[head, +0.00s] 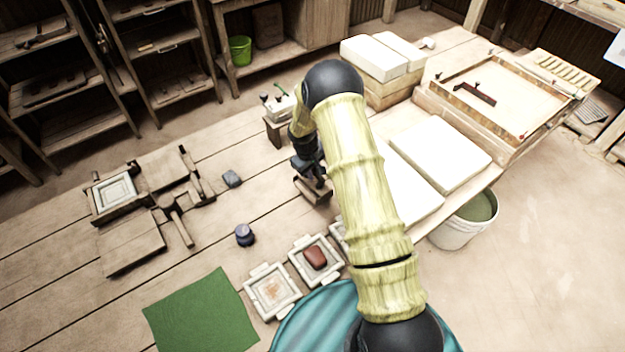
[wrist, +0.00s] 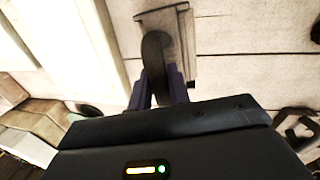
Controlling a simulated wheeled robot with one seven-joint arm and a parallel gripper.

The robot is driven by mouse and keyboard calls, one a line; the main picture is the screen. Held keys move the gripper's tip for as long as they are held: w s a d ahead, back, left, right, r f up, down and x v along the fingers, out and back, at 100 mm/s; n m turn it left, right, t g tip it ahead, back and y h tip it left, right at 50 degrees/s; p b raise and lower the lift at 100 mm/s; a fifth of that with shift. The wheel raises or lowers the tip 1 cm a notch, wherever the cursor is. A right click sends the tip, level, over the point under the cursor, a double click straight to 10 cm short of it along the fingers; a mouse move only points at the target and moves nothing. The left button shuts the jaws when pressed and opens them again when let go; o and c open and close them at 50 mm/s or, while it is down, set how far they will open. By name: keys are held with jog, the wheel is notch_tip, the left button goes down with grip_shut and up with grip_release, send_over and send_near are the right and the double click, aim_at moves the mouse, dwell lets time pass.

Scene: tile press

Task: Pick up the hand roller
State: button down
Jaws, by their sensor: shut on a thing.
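My gripper (head: 311,174) is low over the middle of the table, in front of the small tool rack. In the wrist view, its two purple fingers (wrist: 160,84) are shut on the dark handle of the hand roller (wrist: 156,52). The roller stretches away from the fingertips over a small wooden stand (wrist: 184,50). The stand also shows below my gripper in the head view (head: 313,193). The roller's far end is dark and blurred, and I cannot tell whether it touches the stand. My arm hides part of this area in the head view.
White slabs (head: 440,153) lie right of my arm, with stacked white blocks (head: 376,55) behind. Framed moulds (head: 272,290), a green mat (head: 203,312) and a dark blue jar (head: 245,235) are in front. A wooden press (head: 132,243) stands left.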

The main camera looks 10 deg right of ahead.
notch_tip(320, 180, up, 5)
jog(key=shift+r+b, duration=0.2)
jog(key=shift+b, duration=0.3)
jog(key=shift+r, duration=0.1)
dwell(0.3)
